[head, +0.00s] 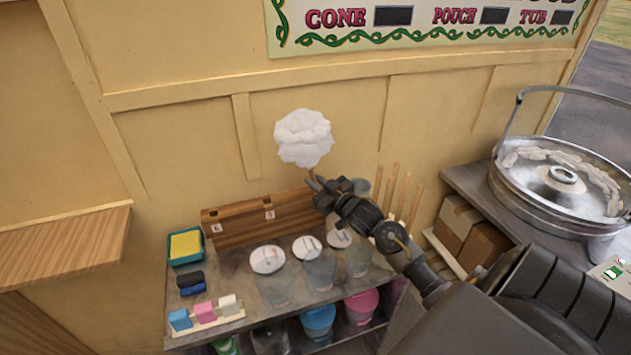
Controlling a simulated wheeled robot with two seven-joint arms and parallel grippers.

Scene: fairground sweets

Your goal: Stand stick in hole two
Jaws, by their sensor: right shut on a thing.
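My right gripper (316,183) is shut on a thin wooden stick (311,173) that carries a white puff of candy floss (303,136) on its upper end. The stick is close to upright, above the right part of a wooden stand (240,220). The stand has small white number labels on its front, too small to read surely, and dark spots above them that look like holes. The gripper hides the stand's right end and the lower end of the stick. My left gripper is not in view.
Clear tubs with white lids (268,259) stand in front of the stand. Loose sticks (398,192) stand upright at the right. A yellow sponge in a teal tray (186,245) lies left. A floss machine (560,180) stands far right. The wall is close behind.

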